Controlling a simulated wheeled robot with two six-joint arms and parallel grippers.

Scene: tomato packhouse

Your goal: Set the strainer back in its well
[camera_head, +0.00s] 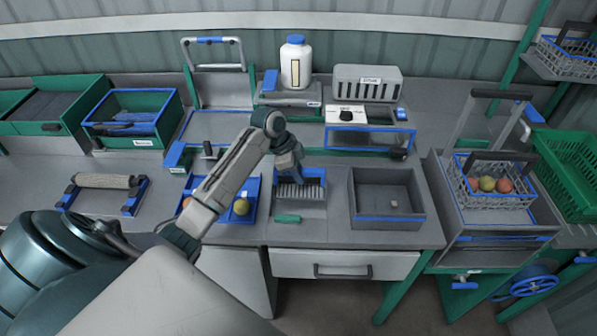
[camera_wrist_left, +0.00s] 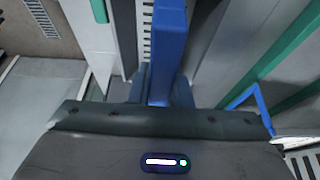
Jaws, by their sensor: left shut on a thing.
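My left gripper (camera_head: 296,178) is over the well, pointing down, shut on the strainer's blue handle. In the left wrist view the blue handle (camera_wrist_left: 169,50) stands between the fingers (camera_wrist_left: 160,88), with a strip of slots (camera_wrist_left: 146,30) beside it. The gripper hides part of the well and strainer. My right gripper is not in view.
A green bar (camera_head: 287,218) lies in front of the well. A blue tray (camera_head: 251,218) with fruit is to the left, partly behind my arm. A white bottle (camera_head: 296,65) stands behind.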

